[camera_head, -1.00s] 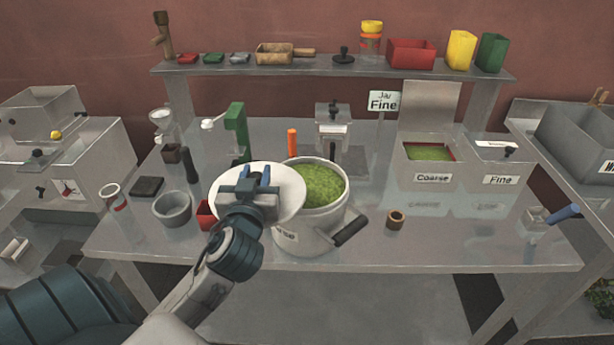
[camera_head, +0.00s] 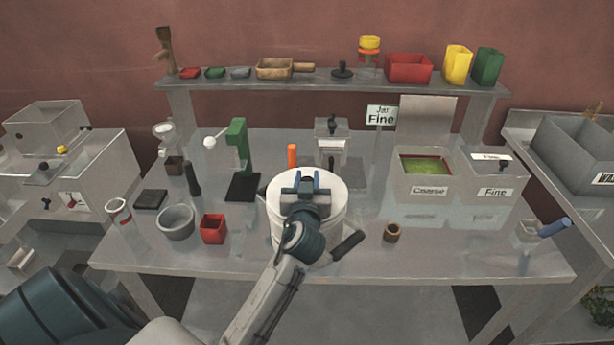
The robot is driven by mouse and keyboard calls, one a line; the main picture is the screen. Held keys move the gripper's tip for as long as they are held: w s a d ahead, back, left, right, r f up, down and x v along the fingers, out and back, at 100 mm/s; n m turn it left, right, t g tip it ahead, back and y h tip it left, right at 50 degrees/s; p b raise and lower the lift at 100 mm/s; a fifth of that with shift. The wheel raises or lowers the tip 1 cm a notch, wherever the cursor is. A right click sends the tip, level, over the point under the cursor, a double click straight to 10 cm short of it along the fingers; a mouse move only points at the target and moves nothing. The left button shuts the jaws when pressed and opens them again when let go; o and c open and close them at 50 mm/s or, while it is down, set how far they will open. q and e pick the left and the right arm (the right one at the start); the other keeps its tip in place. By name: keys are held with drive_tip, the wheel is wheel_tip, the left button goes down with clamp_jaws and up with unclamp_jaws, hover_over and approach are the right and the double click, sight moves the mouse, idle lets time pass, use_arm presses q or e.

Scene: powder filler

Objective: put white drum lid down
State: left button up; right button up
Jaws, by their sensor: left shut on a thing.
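The white drum lid (camera_head: 333,193) is a round white disc in the middle of the table. It lies over the white drum (camera_head: 330,238), whose side shows below it. I cannot tell whether the lid touches the rim all round. The green contents of the drum are hidden under the lid. My left gripper (camera_head: 307,183) is on top of the lid, shut on its handle, which the gripper mostly hides. A dark side handle (camera_head: 347,245) sticks out at the drum's right. My right gripper is not in view.
A red cup (camera_head: 213,229) and a grey bowl (camera_head: 174,222) stand left of the drum. A green stand (camera_head: 238,150) and an orange cylinder (camera_head: 292,155) are behind. A small brown ring (camera_head: 392,232) and the Coarse bin (camera_head: 426,187) are to the right.

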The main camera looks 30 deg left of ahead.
use_arm(q)
drive_tip(key=shift+s+f, duration=0.15)
drive_tip(key=shift+f, duration=0.2)
clamp_jaws()
drive_tip(key=o, duration=1)
unclamp_jaws()
drive_tip(key=shift+o, duration=0.2)
